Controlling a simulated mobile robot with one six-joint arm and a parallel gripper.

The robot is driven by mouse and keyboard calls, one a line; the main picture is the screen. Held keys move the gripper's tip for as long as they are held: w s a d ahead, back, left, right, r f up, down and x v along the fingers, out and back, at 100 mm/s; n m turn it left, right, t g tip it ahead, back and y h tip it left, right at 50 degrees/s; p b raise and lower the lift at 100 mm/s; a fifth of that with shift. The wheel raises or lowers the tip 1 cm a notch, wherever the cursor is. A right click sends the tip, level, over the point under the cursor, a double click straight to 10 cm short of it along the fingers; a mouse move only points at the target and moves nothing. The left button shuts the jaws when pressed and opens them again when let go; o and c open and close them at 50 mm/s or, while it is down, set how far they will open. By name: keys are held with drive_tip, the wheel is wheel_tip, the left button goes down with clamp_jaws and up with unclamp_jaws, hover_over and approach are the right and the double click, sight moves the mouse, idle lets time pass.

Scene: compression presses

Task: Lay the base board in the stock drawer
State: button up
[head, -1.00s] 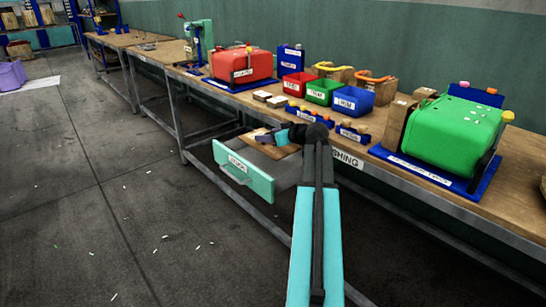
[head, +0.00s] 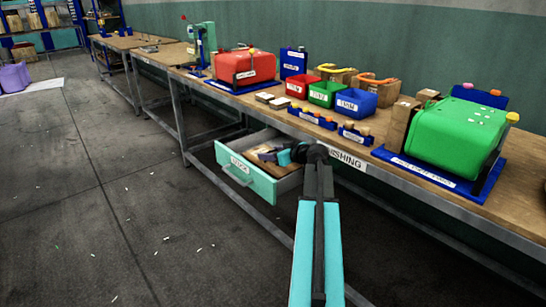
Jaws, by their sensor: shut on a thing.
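The stock drawer (head: 246,173) has a teal front with a white label and a handle, and stands pulled out under the workbench. The base board (head: 260,150) is a flat tan wooden piece, partly hidden by my gripper. My gripper (head: 272,155) is shut on the board and reaches down into the drawer opening. The board is now low between the drawer's walls; I cannot tell whether it touches the drawer floor. My arm hides the drawer's right rear part.
The workbench (head: 380,127) above the drawer carries red, green and blue bins (head: 355,102), a red machine (head: 243,66) and a green machine (head: 458,137). The bench edge lies close to my arm. The floor (head: 100,200) in front of the drawer is clear except for small scraps.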

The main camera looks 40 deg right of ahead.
drive_tip(key=shift+f, duration=0.65)
drive_tip(key=shift+f, duration=0.15)
drive_tip(key=o, duration=1.2)
drive_tip(key=shift+s+r, duration=0.15)
drive_tip(key=shift+r, duration=0.1)
wheel_tip(320, 180, up, 4)
hover_over(291, 171)
drive_tip(key=shift+r+p, duration=0.2)
drive_tip(key=shift+p, duration=0.1)
